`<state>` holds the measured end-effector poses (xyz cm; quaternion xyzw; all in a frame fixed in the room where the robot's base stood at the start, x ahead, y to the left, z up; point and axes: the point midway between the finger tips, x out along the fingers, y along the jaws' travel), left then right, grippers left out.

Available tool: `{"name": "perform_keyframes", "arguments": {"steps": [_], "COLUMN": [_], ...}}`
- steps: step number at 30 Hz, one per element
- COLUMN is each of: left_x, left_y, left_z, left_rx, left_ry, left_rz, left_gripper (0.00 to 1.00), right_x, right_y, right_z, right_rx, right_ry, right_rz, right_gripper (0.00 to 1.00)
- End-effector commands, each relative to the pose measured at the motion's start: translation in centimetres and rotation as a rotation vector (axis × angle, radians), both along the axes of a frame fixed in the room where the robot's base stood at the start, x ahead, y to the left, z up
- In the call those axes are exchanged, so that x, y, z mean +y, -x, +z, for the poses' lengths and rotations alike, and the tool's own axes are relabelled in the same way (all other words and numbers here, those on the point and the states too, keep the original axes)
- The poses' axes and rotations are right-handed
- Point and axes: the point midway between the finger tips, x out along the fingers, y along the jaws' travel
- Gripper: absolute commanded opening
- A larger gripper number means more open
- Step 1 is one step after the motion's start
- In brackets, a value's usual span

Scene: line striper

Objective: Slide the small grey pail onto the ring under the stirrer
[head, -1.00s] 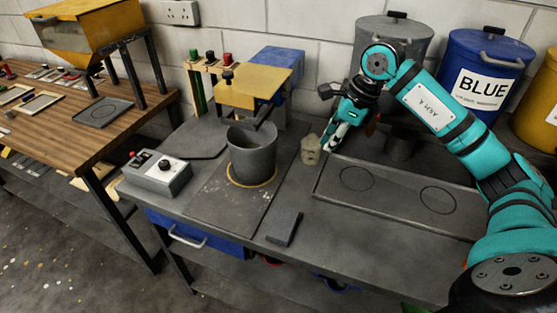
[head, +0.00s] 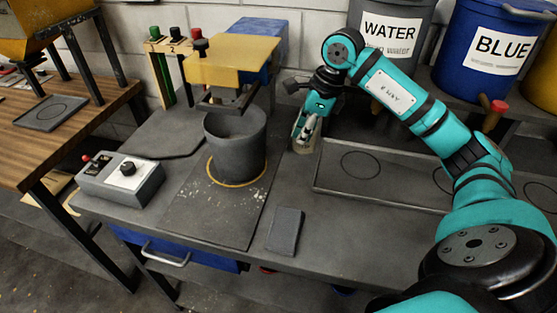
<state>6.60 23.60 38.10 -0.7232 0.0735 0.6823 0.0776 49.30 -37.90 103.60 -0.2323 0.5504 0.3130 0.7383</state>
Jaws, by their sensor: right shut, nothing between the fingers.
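The small grey pail (head: 237,150) stands upright on the dark base plate, under the stirrer (head: 232,62) with its yellow head. The ochre ring (head: 238,185) shows as an arc around the pail's front foot; the pail hides its back part. The stirrer's dark lower arm reaches over the pail's rim. My right gripper (head: 304,141) is shut and empty, to the right of the pail and apart from it. It is in front of a small pale beige object, mostly hidden, and I cannot tell whether they touch. My left gripper is out of view.
A control box (head: 122,178) with a black knob stands left of the plate. A dark block (head: 285,230) lies at the front. A shallow tray (head: 400,202) with marked circles lies right. WATER (head: 392,35) and BLUE (head: 495,55) drums stand behind.

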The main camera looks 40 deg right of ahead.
Motion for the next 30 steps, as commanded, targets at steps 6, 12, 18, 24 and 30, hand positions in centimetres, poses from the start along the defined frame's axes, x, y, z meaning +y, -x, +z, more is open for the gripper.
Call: {"name": "perform_keyframes", "arguments": {"steps": [6, 12, 18, 24, 30], "left_x": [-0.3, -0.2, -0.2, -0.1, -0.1], "left_y": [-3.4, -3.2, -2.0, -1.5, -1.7], "left_z": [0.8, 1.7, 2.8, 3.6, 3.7], "left_rx": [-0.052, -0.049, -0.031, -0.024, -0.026], "left_ry": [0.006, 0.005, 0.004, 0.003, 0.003], "left_rz": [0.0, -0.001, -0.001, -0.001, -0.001], "left_gripper": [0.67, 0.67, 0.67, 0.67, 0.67], "right_x": [0.6, 1.6, 2.9, 4.5, 4.9], "right_y": [-0.4, -1.3, -2.7, -4.3, -4.7], "right_z": [-2.5, -6.5, -9.0, -9.2, -9.3], "right_rx": [0.006, 0.006, -0.003, -0.001, -0.001], "right_ry": [-0.002, -0.004, -0.007, -0.003, -0.001], "right_rz": [0.001, 0.001, 0.002, 0.001, 0.001], "right_gripper": [0.0, 0.0, 0.0, 0.0, 0.0]}}
